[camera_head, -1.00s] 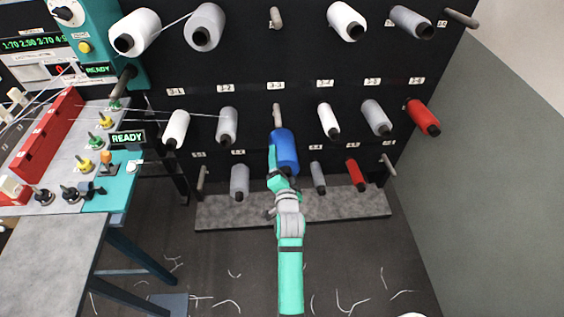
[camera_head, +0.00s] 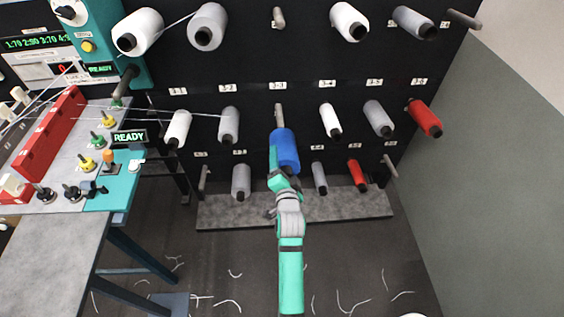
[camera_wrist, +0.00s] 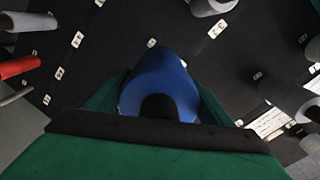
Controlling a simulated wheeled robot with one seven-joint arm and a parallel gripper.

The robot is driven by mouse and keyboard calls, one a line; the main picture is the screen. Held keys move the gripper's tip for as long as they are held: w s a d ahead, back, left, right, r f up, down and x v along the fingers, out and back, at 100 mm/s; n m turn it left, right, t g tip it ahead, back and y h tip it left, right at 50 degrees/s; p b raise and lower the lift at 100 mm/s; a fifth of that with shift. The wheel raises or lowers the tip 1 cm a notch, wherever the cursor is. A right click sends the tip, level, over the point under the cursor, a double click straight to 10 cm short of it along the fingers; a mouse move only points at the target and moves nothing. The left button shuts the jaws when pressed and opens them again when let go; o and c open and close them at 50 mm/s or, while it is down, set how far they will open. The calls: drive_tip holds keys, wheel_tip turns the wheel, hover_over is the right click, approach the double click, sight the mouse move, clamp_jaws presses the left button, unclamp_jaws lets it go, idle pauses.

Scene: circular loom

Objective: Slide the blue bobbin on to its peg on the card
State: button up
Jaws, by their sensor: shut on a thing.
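The blue bobbin (camera_head: 285,148) is held by my gripper (camera_head: 275,165) in front of the black card (camera_head: 300,63), in the middle row. A bare peg (camera_head: 279,112) sticks out under a white label (camera_head: 277,86), just above the bobbin in the head view. The bobbin's far end overlaps the peg's front end in the picture; I cannot tell whether it is around the peg or only in front of it. In the wrist view the blue bobbin (camera_wrist: 155,72) sits between the two green fingers, its dark core end towards me. The peg cannot be made out there.
A white bobbin (camera_head: 330,120) is to the right and a grey one (camera_head: 229,125) to the left. A grey bobbin (camera_head: 319,178) and a red one (camera_head: 357,174) hang below right. A grey ledge (camera_head: 300,208) lies under the card. The loom table (camera_head: 50,250) stands left.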

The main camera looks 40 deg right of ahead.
drive_tip(key=shift+w+d+r, duration=0.1)
drive_tip(key=shift+w+d, duration=0.05)
drive_tip(key=shift+w, duration=0.15)
drive_tip(key=shift+w+d, duration=0.1)
drive_tip(key=shift+w, duration=0.2)
drive_tip(key=shift+w+d, duration=0.1)
drive_tip(key=shift+d, duration=0.3)
drive_tip(key=shift+w, duration=0.2)
drive_tip(key=shift+x, duration=2.55)
drive_tip(key=shift+a, duration=0.15)
